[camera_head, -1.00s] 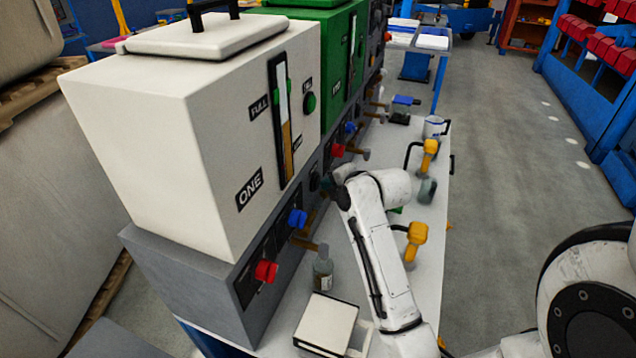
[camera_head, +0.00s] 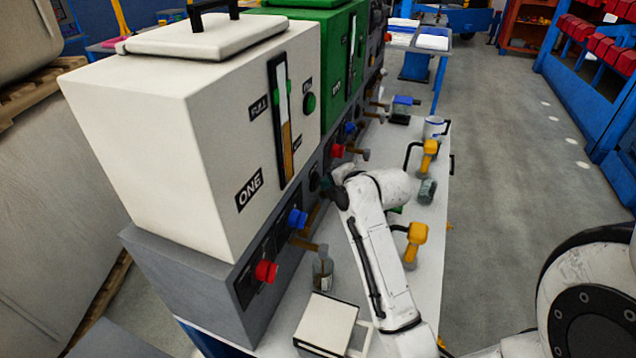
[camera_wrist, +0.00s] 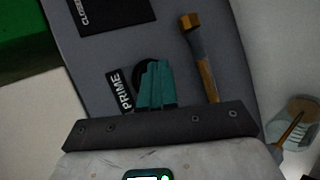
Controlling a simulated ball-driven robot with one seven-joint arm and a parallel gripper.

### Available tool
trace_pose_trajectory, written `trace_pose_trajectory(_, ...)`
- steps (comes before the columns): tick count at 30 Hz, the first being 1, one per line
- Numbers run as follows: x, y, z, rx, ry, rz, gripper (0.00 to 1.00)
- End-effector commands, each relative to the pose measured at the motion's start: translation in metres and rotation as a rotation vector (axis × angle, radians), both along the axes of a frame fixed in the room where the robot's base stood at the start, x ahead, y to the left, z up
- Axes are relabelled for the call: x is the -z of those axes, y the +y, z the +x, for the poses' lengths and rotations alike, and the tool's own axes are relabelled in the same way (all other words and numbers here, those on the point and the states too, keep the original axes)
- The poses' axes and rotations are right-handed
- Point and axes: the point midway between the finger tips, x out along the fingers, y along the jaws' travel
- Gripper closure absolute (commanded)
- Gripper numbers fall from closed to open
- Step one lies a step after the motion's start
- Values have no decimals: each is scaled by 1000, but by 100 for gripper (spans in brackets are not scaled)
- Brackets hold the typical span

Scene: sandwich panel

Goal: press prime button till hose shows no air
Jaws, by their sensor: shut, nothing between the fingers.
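The PRIME label (camera_wrist: 119,90) is on the grey panel (camera_wrist: 95,55) in the wrist view. A dark round button (camera_wrist: 143,72) beside it is mostly hidden behind my gripper. My gripper (camera_wrist: 156,72) has teal fingers, which are shut and empty and lie over the button. I cannot tell whether they touch it or press it in. A short hose (camera_wrist: 206,75) with amber in its lower part stands out right of the fingers. In the head view my gripper (camera_head: 327,184) is at the panel, largely hidden by my wrist.
The white tank marked ONE (camera_head: 165,130) has a level gauge with amber in its lower part.

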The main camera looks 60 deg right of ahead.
Motion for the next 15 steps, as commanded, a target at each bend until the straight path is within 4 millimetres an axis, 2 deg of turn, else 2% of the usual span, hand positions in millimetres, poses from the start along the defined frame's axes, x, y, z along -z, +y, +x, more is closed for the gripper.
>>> trace_pose_trajectory(7, 0, 0, -12, -1, -1, 2, 100)
trace_pose_trajectory(15, 0, 0, -13, -1, 0, 1, 100)
